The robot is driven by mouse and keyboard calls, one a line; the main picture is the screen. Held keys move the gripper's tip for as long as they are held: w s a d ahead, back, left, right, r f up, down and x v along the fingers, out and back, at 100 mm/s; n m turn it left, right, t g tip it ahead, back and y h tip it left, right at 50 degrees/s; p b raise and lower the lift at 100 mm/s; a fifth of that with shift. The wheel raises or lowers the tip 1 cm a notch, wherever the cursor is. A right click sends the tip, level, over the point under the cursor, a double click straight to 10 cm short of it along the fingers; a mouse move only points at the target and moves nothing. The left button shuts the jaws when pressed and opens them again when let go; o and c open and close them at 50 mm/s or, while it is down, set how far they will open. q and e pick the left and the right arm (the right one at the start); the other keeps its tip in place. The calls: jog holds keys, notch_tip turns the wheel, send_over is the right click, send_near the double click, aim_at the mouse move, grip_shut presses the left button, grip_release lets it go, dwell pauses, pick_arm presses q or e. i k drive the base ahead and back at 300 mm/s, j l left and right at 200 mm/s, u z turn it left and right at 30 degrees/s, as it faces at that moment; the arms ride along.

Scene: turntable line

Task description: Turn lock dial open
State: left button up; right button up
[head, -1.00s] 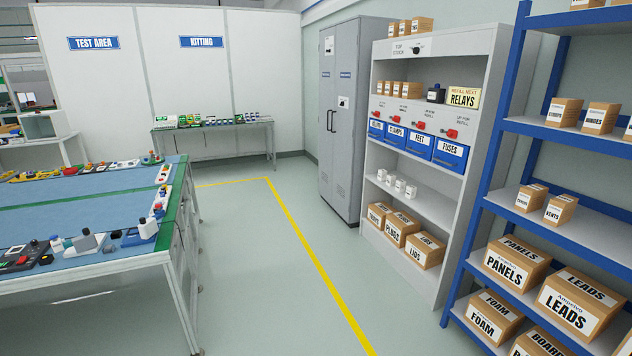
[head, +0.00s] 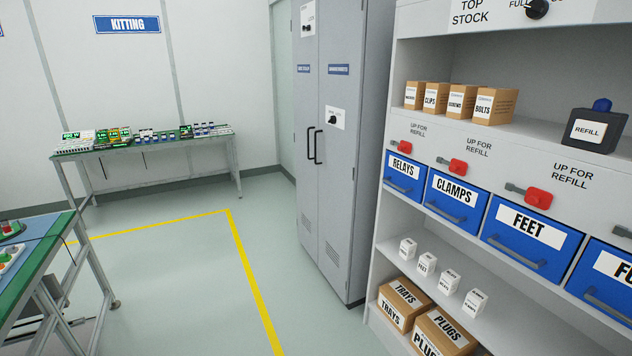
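A grey two-door cabinet (head: 340,200) stands in the middle of the head view with both doors shut. A black dial (head: 333,120) sits on a white plate on its right door, above two black handles (head: 315,146). Another small dark knob (head: 307,30) sits on a white plate high on the left door. The markings on both plates are too small to read. A black dial (head: 537,9) also sits on the top stock panel of the shelf unit, cut by the top edge. Neither of my grippers is in view.
The grey shelf unit (head: 386,232) right of the cabinet holds blue bins such as the clamps bin (head: 456,200), red flip levers and cartons. A green-edged table (head: 40,270) is at the lower left. The floor (head: 180,290) before the cabinet is clear, with a yellow line.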

aim_at(381, 14)
jog(key=i+j+z, duration=0.15)
jog(key=i, duration=0.6)
jog(key=i+j+z, duration=0.15)
jog(key=i+j, duration=0.2)
jog(key=i+j+z, duration=0.1)
jog(key=i+j, duration=0.25)
jog(key=j, duration=0.2)
jog(key=i+j+z, duration=0.15)
jog(key=i+j, duration=0.2)
jog(key=j, duration=0.15)
jog(key=i+j+z, duration=0.1)
jog(key=i+j, duration=0.2)
jog(key=j, duration=0.25)
jog(key=i+j+z, duration=0.15)
jog(key=i+j, duration=0.15)
jog(key=j, duration=0.25)
jog(key=i+j+z, duration=0.15)
jog(key=j, duration=0.4)
jog(key=i+j+z, duration=0.1)
jog(key=i+j, duration=0.2)
jog(key=j, duration=0.35)
jog(key=i+j+z, duration=0.15)
jog(key=j, duration=0.45)
jog(key=i, duration=0.05)
